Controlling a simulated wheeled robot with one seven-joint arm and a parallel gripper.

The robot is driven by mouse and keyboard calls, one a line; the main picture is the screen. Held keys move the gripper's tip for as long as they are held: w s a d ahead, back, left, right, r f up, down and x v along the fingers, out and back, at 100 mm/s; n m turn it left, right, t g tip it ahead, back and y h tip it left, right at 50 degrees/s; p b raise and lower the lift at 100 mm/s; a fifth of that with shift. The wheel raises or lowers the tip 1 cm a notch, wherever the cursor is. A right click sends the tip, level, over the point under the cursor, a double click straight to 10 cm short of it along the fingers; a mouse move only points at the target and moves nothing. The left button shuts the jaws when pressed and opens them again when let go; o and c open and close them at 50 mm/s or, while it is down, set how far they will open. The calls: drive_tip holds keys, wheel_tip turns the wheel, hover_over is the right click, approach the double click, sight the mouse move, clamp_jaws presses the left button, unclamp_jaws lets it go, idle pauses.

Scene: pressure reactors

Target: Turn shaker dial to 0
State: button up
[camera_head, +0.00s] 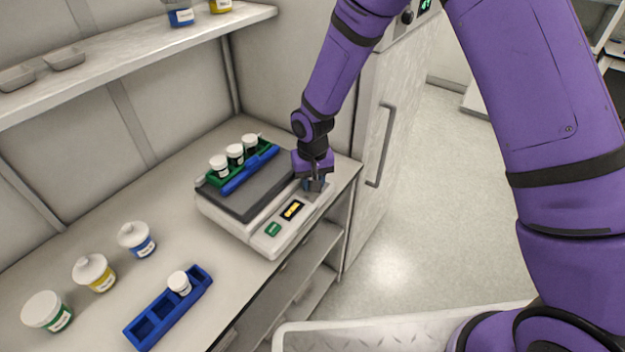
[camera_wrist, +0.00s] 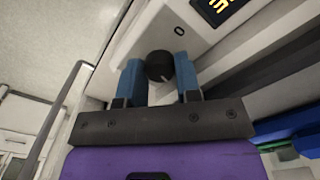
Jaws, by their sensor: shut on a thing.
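The shaker (camera_head: 278,222) is a pale box with a dark platform on the worktop. Its dial (camera_wrist: 160,66) is a round black knob with a light pointer line, in the upper middle of the wrist view. My gripper (camera_wrist: 160,80) has its two blue fingers on either side of the dial, shut on it. In the head view my gripper (camera_head: 314,183) comes down on the right end of the shaker and hides the dial. A small display (camera_head: 292,209) with yellow digits and a green button (camera_head: 272,229) are on the shaker's front. The digits are too blurred to read.
A green rack (camera_head: 212,181) with several white-capped vials and a blue bar sits on the shaker platform. A blue rack (camera_head: 150,322) with one vial and several lidded jars (camera_head: 94,272) stand to the left. A tall cabinet with a handle (camera_head: 382,145) stands close to the right.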

drive_tip(key=n, duration=0.5)
drive_tip(key=shift+n, duration=0.3)
drive_tip(key=n, duration=1.2)
drive_tip(key=shift+n, duration=0.3)
drive_tip(key=n, duration=0.5)
drive_tip(key=shift+n, duration=0.3)
drive_tip(key=o, duration=0.6)
drive_tip(key=shift+r, duration=0.15)
